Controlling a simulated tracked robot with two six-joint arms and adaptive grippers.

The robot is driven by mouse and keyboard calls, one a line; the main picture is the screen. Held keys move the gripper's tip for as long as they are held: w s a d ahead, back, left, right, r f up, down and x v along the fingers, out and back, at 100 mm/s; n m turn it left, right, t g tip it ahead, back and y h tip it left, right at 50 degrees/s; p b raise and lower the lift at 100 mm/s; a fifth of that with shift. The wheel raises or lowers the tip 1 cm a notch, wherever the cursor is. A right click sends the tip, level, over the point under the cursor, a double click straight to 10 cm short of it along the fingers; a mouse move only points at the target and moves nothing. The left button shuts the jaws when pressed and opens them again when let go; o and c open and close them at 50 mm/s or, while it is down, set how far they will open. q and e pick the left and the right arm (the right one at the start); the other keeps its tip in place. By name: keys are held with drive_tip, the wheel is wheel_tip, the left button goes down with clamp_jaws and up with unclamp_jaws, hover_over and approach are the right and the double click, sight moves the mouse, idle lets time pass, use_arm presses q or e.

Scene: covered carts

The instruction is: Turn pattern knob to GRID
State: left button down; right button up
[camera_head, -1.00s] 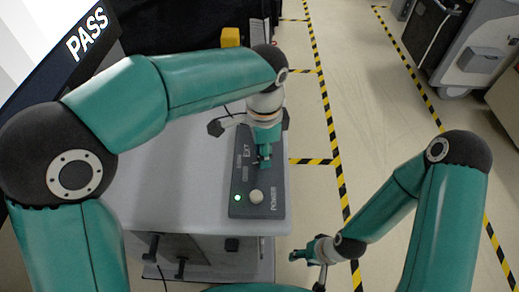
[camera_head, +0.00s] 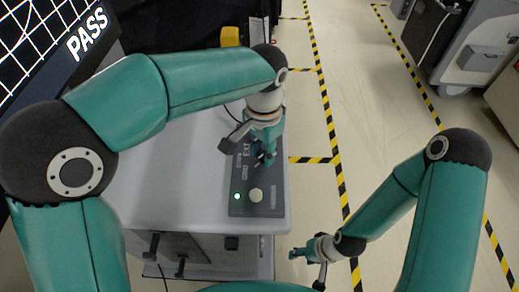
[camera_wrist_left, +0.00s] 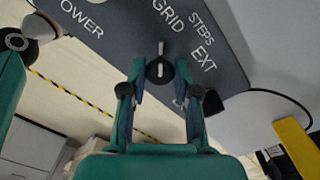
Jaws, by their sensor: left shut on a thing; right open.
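The dark control panel (camera_head: 243,208) lies on the grey cart top, with a lit green light and a pale round POWER knob (camera_head: 255,195). The pattern knob (camera_wrist_left: 159,70) is dark and round with a pale pointer line; in the left wrist view the line lies near the GRID label (camera_wrist_left: 167,14). STEPS and EXT labels stand beside it. My left gripper (camera_wrist_left: 158,77) is shut on the pattern knob, a finger on each side. In the head view my left gripper (camera_head: 264,160) hides most of that knob. The screen (camera_head: 40,40) shows a white grid on black and the word PASS. My right gripper (camera_head: 300,254) is open and empty, off the cart's right side.
The grey cart top (camera_head: 165,190) is clear left of the panel. A yellow object (camera_head: 230,37) stands behind the cart. Yellow-black floor tape (camera_head: 325,100) runs along the open aisle to the right. A grey cabinet (camera_head: 480,60) stands at the far right.

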sight(263, 154)
use_arm(q)
drive_tip(key=shift+w+d+r, duration=0.1)
drive_tip(key=shift+w+r, duration=0.05)
drive_tip(key=c, duration=0.9)
unclamp_jaws()
drive_tip(key=shift+o, duration=0.2)
wheel_tip(263, 154, up, 12)
drive_tip(key=shift+f, duration=0.2)
